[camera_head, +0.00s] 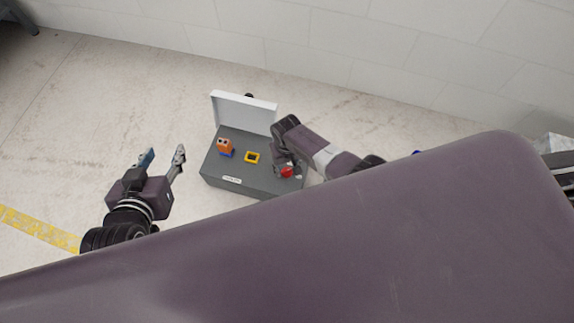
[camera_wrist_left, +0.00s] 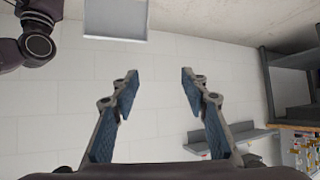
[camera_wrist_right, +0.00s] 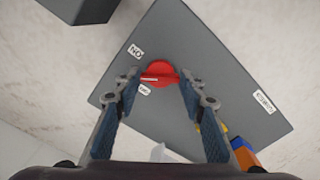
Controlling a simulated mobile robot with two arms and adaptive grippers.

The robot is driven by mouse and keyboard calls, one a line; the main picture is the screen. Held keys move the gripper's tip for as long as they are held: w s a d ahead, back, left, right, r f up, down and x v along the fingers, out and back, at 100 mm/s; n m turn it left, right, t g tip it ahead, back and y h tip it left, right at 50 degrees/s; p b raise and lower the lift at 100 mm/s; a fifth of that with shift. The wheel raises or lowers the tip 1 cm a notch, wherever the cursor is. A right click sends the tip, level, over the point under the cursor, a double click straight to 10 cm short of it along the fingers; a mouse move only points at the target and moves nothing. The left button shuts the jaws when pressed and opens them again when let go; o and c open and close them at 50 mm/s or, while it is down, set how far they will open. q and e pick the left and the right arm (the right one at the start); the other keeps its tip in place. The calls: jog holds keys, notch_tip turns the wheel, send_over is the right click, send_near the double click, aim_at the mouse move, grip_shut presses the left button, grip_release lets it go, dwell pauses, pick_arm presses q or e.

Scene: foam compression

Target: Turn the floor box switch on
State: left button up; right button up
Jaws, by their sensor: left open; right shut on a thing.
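The grey floor box (camera_head: 225,182) stands on the floor with its white lid (camera_head: 245,112) open at the back. Its red rotary switch (camera_head: 287,172) is at the right of the top; in the right wrist view the red switch (camera_wrist_right: 160,68) shows a pale line across it. An ON label (camera_wrist_right: 136,51) and a second small label (camera_wrist_right: 144,90) sit beside it. My right gripper (camera_wrist_right: 161,75) is shut on the red switch, one finger on each side. My left gripper (camera_head: 163,155) is open and empty, left of the box and apart from it; its open fingers also show in the left wrist view (camera_wrist_left: 160,82).
An orange block with a blue base (camera_head: 225,146) and a yellow square frame (camera_head: 252,157) are on the box top. A pale block wall (camera_head: 330,45) runs behind the box. A yellow floor stripe (camera_head: 38,229) lies at the left. The floor left of the box is clear.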

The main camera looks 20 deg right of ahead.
aim_at(287, 170)
jog(key=m+p, duration=0.1)
jog(key=m, duration=0.4)
jog(key=shift+a, duration=0.1)
pick_arm(q)
jog(key=s+a+f+g+y, duration=0.1)
jog(key=s+f+g, duration=0.3)
jog(key=s, duration=0.4)
jog(key=shift+a+f+g, duration=0.3)
jog(key=shift+a+f, duration=0.5)
jog(key=shift+a, duration=0.1)
pick_arm(e)
jog(key=shift+m, duration=1.2)
jog(key=o, duration=1.2)
jog(key=shift+c, duration=0.2)
pick_arm(q)
jog(key=shift+f, duration=0.1)
pick_arm(e)
notch_tip(287, 170, up, 12)
